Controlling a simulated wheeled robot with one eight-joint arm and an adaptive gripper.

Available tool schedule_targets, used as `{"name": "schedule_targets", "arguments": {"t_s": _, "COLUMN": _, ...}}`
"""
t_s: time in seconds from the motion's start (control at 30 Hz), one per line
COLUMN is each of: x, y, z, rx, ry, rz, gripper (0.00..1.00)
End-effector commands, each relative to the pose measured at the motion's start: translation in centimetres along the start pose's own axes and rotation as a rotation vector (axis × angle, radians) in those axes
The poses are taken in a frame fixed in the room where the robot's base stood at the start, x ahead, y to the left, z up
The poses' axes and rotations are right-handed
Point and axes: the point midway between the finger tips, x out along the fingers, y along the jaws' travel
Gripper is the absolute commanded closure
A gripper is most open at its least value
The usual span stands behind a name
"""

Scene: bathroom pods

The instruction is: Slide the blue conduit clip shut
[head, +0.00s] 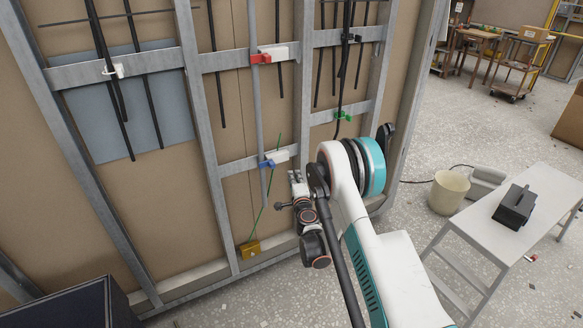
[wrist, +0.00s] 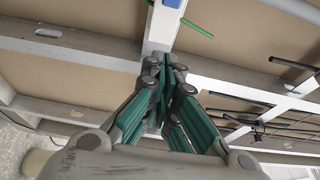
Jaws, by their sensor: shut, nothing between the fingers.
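The blue conduit clip (head: 267,164) sits on the lower rail of the wall frame, with a white block (head: 280,156) at its right. A grey vertical conduit passes at the clip; I cannot tell how far the clip is closed. In the wrist view a bit of the blue part (wrist: 172,3) shows at the top edge, with the white block (wrist: 161,28) below it. My gripper (head: 296,177) is just right of and below the white block. In the wrist view my gripper (wrist: 172,66) is shut and empty, its tips close to the block's near end; contact cannot be told.
A red clip (head: 261,58) and a green clip (head: 343,116) are on other rails. A thin green line (head: 262,215) runs from near the blue clip to a yellow-brown box (head: 250,250). A bench (head: 528,184) and a bucket (head: 449,192) stand at right.

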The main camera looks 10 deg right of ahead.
Motion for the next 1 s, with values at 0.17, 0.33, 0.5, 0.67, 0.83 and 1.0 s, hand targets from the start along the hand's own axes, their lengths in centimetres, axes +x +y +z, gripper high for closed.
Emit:
{"name": "schedule_targets", "arguments": {"t_s": 0.17, "x": -1.6, "y": 0.0, "z": 0.0, "rx": 0.000, "ry": 0.000, "rz": 0.000, "gripper": 1.00}}
{"name": "schedule_targets", "arguments": {"t_s": 0.33, "x": -1.9, "y": 0.0, "z": 0.0, "rx": 0.000, "ry": 0.000, "rz": 0.000, "gripper": 1.00}}
{"name": "schedule_targets", "arguments": {"t_s": 0.5, "x": -1.9, "y": 0.1, "z": 0.0, "rx": 0.000, "ry": 0.000, "rz": 0.000, "gripper": 1.00}}
{"name": "schedule_targets", "arguments": {"t_s": 0.67, "x": -1.9, "y": 0.0, "z": 0.0, "rx": 0.000, "ry": 0.000, "rz": 0.000, "gripper": 1.00}}
{"name": "schedule_targets", "arguments": {"t_s": 0.83, "x": -1.7, "y": -1.8, "z": 0.4, "rx": -0.028, "ry": -0.019, "rz": -0.002, "gripper": 1.00}}
{"name": "schedule_targets", "arguments": {"t_s": 1.0, "x": -1.5, "y": -7.6, "z": 1.8, "rx": -0.131, "ry": -0.082, "rz": -0.003, "gripper": 1.00}}
